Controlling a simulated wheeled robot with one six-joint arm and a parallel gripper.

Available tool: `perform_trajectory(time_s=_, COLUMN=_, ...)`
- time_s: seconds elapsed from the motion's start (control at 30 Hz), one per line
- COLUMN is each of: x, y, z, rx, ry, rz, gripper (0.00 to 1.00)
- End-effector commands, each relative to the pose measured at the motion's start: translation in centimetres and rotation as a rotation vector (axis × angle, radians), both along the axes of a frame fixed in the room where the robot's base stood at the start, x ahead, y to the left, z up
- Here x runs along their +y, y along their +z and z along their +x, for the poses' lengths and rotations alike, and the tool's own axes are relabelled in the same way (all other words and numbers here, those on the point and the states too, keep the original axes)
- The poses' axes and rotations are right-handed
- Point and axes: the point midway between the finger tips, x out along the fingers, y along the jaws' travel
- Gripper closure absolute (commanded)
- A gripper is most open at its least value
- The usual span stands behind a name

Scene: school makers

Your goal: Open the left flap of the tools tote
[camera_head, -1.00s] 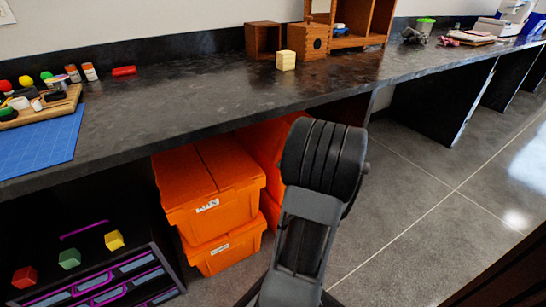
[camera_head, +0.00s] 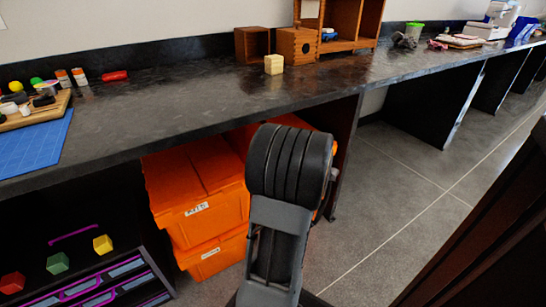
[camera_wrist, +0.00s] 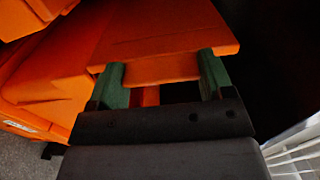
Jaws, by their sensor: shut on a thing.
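Orange lidded totes stand stacked under the counter. A left stack shows a top tote (camera_head: 205,215) with a small white label, too small to read, and a two-part lid that lies closed. Further orange tote parts (camera_head: 238,138) show to its right, partly behind my arm. In the wrist view, my gripper (camera_wrist: 160,72) has green fingers on either side of an orange panel (camera_wrist: 165,35), seemingly a tote flap, and is shut on it. I cannot tell which tote it belongs to. My arm hides the gripper in the head view.
The dark counter (camera_head: 180,110) overhangs the totes. A drawer unit (camera_head: 100,285) with red, green and yellow blocks (camera_head: 57,263) stands left of them. A dark counter support (camera_head: 345,150) rises to the right. The grey floor (camera_head: 390,200) beyond is clear.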

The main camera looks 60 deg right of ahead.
Motion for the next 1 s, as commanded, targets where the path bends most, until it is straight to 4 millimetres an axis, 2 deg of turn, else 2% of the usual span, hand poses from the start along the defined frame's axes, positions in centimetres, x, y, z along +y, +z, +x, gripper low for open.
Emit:
perform_trajectory(time_s=0.07, x=-0.1, y=-0.1, z=-0.1, rx=0.001, ry=-0.005, rz=0.001, gripper=0.68)
perform_trajectory(time_s=0.1, x=-0.1, y=-0.1, z=-0.1, rx=0.002, ry=-0.005, rz=0.002, gripper=0.24)
perform_trajectory(time_s=0.33, x=0.0, y=0.0, z=0.0, rx=0.000, ry=0.000, rz=0.001, gripper=0.02)
perform_trajectory(time_s=0.67, x=0.2, y=0.0, z=-0.4, rx=0.000, ry=-0.001, rz=0.001, gripper=0.00)
perform_trajectory(time_s=0.77, x=0.7, y=0.1, z=-1.4, rx=0.001, ry=-0.002, rz=0.003, gripper=0.00)
perform_trajectory(time_s=1.0, x=2.7, y=0.3, z=-5.9, rx=0.000, ry=-0.006, rz=0.003, gripper=0.00)
